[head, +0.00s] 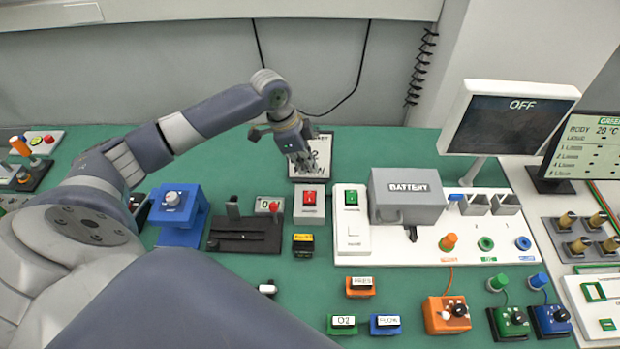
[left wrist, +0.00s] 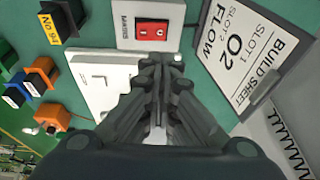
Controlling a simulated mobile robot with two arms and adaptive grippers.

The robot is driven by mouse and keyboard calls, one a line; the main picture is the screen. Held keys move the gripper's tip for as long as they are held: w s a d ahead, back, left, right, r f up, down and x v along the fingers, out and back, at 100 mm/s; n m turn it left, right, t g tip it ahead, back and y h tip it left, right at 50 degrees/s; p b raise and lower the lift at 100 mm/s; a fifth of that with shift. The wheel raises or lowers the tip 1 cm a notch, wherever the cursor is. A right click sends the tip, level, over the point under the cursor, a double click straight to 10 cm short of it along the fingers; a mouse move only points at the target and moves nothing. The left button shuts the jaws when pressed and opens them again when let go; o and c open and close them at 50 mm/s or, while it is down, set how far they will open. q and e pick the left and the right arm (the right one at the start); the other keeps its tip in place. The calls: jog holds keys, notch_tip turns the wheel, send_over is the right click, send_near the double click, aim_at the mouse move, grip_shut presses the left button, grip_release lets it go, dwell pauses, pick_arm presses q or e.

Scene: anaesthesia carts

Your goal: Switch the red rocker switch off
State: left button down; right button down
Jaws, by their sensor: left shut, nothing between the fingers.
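The red rocker switch (head: 309,197) sits on a small white housing on the green bench, left of the long white board. In the left wrist view the red rocker switch (left wrist: 152,31) shows pale marks on its face; I cannot tell for sure which side is pressed. My left gripper (head: 303,167) points down just behind the switch, in front of the build sheet stand. In the left wrist view my left gripper (left wrist: 161,62) is shut and empty, its tips close to the switch housing. Contact cannot be made out. My right gripper is not in view.
The build sheet stand (left wrist: 243,45) is close beside the gripper. The white board (head: 384,246) carries a green switch (head: 351,198) and a grey battery box (head: 407,196). A monitor (head: 507,121) reads OFF. A yellow-labelled black block (head: 303,245) lies in front of the switch.

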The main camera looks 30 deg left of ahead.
pick_arm(q)
jog(key=v, duration=0.3)
jog(key=w+b+v, duration=0.1)
jog(key=v, duration=0.1)
jog(key=shift+a, duration=0.25)
jog(key=shift+f, duration=0.1)
